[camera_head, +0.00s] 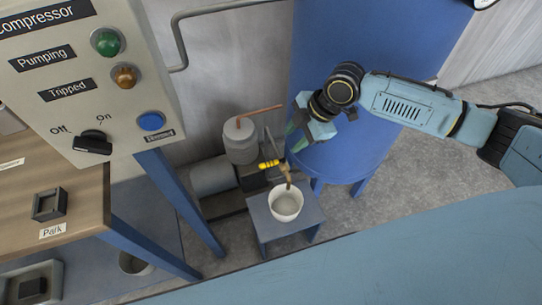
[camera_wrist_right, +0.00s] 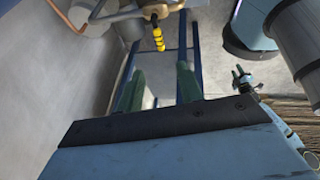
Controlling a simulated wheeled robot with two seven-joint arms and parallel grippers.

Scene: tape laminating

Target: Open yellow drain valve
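The drain valve's yellow handle (camera_head: 268,164) sits on a brass-coloured pipe at the foot of the blue tank, above a white bowl (camera_head: 286,204). In the right wrist view the yellow handle (camera_wrist_right: 157,36) is beyond the fingertips, near the top. My right gripper (camera_head: 292,138) is above and slightly right of the valve, beside the tank, and does not touch the handle. In the right wrist view its two green fingers (camera_wrist_right: 160,72) stand apart with nothing between them. My left gripper is not in view.
The blue tank (camera_head: 375,45) stands close behind my right gripper. The bowl rests on a small grey stand (camera_head: 262,222). A motor and pump unit (camera_head: 240,140) is left of the valve. The compressor control panel (camera_head: 150,85) and a wooden-topped bench (camera_head: 85,205) fill the left.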

